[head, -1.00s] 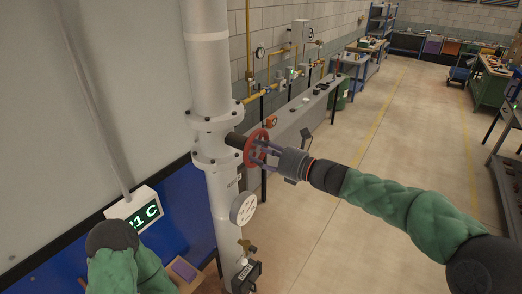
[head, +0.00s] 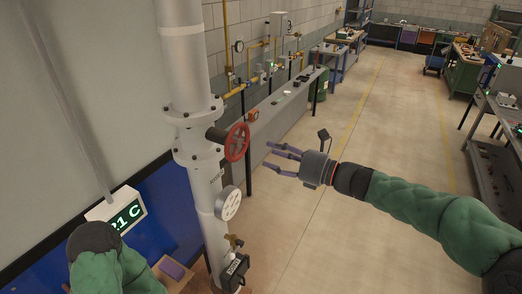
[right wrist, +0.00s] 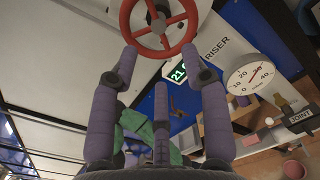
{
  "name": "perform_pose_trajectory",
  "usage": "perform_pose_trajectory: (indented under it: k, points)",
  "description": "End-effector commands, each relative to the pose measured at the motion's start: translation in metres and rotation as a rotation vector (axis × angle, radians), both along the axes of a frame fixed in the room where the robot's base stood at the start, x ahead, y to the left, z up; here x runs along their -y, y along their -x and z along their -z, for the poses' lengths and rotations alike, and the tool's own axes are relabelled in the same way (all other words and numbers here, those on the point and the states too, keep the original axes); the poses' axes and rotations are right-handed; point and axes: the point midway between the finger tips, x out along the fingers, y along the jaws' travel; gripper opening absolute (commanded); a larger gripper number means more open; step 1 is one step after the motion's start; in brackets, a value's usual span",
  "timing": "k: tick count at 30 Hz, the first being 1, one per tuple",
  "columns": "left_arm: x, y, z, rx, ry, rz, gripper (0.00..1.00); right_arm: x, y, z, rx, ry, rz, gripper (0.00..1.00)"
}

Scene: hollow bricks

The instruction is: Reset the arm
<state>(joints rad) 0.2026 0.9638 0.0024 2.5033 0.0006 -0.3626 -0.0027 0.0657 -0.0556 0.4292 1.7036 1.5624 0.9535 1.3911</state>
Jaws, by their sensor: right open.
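My right gripper (head: 284,158) is open and empty, with its purple fingers pointing left toward the red handwheel (head: 237,142) on the pipe. A clear gap shows between the fingertips and the wheel in the head view. In the right wrist view the open fingers (right wrist: 160,75) spread below the red handwheel (right wrist: 158,22), with nothing between them. My left arm shows at the lower left of the head view, but its gripper is not visible.
The white pipe (head: 188,70) stands left of the wheel, with a round gauge (head: 228,203) below. A display (head: 124,211) is at lower left. A long grey bench (head: 282,113) runs along the wall. Open floor (head: 350,130) lies right of the pipe.

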Motion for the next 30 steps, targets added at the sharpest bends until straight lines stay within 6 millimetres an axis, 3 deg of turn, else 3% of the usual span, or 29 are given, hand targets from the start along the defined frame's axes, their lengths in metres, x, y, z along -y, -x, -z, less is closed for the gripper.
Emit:
perform_pose_trajectory:
  k: [6,15,18,20,23,30]
  points:
    - [0.000,0.000,0.000,0.000,0.000,0.000,0.40,0.011,0.008,0.000,-0.001,0.001,0.000,0.47]
    - [0.000,0.000,0.000,0.000,0.000,0.000,0.40,0.012,0.008,0.001,-0.001,0.002,-0.001,0.47]
    - [0.000,0.000,0.003,0.000,0.000,0.000,0.40,0.010,0.007,0.013,-0.007,0.020,-0.001,0.47]
    - [0.000,0.000,0.008,0.000,0.000,0.000,0.40,0.009,0.006,0.029,-0.013,0.048,-0.002,0.47]
    - [0.000,0.000,0.018,0.000,0.000,0.000,0.40,0.006,0.006,0.073,-0.028,0.130,-0.011,0.47]
    - [0.000,0.000,0.049,0.000,0.000,0.000,0.40,0.001,0.014,0.205,-0.047,0.399,-0.069,0.47]
